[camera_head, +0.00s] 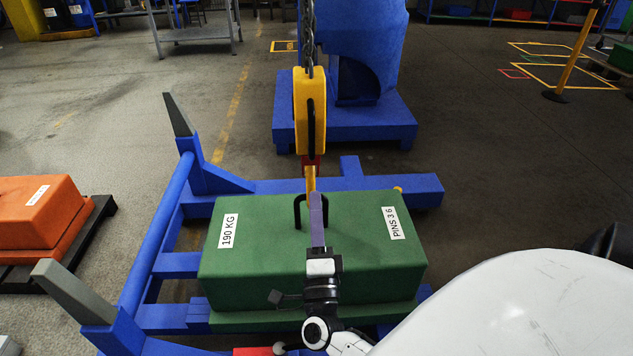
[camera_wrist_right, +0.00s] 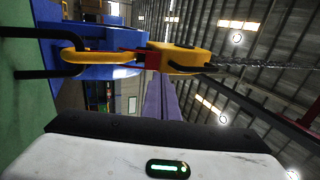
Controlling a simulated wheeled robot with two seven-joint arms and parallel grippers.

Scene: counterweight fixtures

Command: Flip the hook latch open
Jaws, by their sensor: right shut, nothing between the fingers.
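A yellow hook block (camera_head: 309,112) hangs on a chain above the green counterweight (camera_head: 260,235). In the head view its red latch (camera_head: 311,162) shows just below the block; it also shows in the right wrist view (camera_wrist_right: 130,64), lying along the hook's throat. The yellow hook (camera_wrist_right: 96,57) passes through the black lifting eye (camera_wrist_right: 45,58) on the counterweight. My right gripper (camera_head: 316,198) is shut and empty, its purple fingers pointing up in front of the hook. In the wrist view the fingertips are close to the latch; contact cannot be told. My left gripper is out of view.
The counterweight rests on a blue frame (camera_head: 142,255) with grey-tipped posts at left. An orange weight (camera_head: 40,213) sits on a dark pallet at far left. A blue machine (camera_head: 378,30) stands behind. Open floor lies at right.

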